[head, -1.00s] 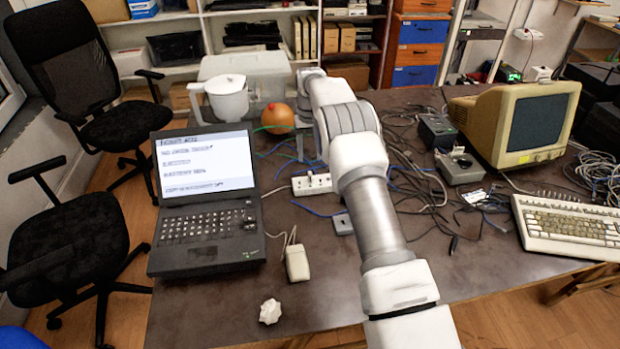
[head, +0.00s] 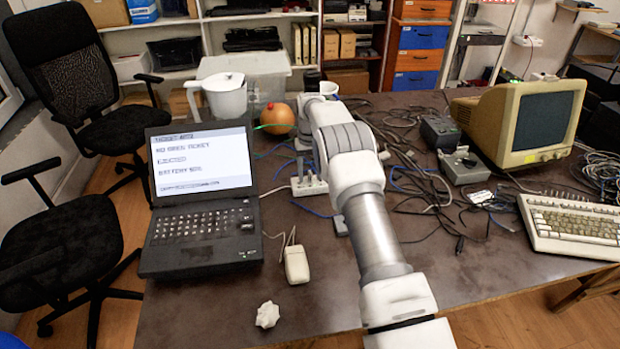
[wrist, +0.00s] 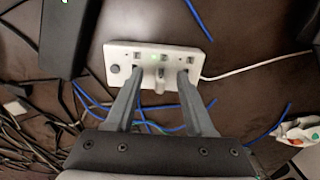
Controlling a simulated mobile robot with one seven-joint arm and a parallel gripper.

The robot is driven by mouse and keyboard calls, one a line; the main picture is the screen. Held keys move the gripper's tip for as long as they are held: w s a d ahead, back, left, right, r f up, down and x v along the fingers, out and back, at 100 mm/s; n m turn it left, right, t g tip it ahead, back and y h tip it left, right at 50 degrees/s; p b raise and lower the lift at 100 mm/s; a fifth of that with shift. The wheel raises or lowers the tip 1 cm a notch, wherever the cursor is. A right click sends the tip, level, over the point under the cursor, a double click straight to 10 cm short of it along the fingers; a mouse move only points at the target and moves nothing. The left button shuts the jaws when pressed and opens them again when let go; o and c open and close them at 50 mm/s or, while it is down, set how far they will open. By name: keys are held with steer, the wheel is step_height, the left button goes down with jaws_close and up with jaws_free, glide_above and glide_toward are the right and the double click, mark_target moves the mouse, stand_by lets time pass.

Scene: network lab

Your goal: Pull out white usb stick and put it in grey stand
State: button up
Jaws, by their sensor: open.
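The white socket block (wrist: 150,57) lies in the middle of the wrist view, with several ports and a small green light. A small pale stub (wrist: 160,80) sticks out of its near side, perhaps the white USB stick. My gripper (wrist: 157,80) is open and empty, its two fingers reaching over the block on either side of the stub. In the head view the block (head: 309,187) is partly hidden by my arm. A small grey block (head: 341,225), likely the grey stand, lies nearer, partly behind my arm. A dark block with a green light (wrist: 65,35) shows upper left in the wrist view.
A laptop (head: 200,210), a mouse (head: 297,264) and crumpled paper (head: 267,314) are on the left. Tangled cables (head: 410,175), an old monitor (head: 520,120) and a keyboard (head: 575,225) fill the right.

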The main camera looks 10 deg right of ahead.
mark_target(310, 171)
stand_by(0.8)
jaws_close()
stand_by(1.2)
steer(key=shift+r, duration=0.2)
steer(key=shift+r+p, duration=1.75)
steer(key=shift+r, duration=1.1)
steer(key=shift+r+p, duration=1.4)
steer(key=shift+r, duration=0.6)
steer(key=shift+s+f, duration=0.1)
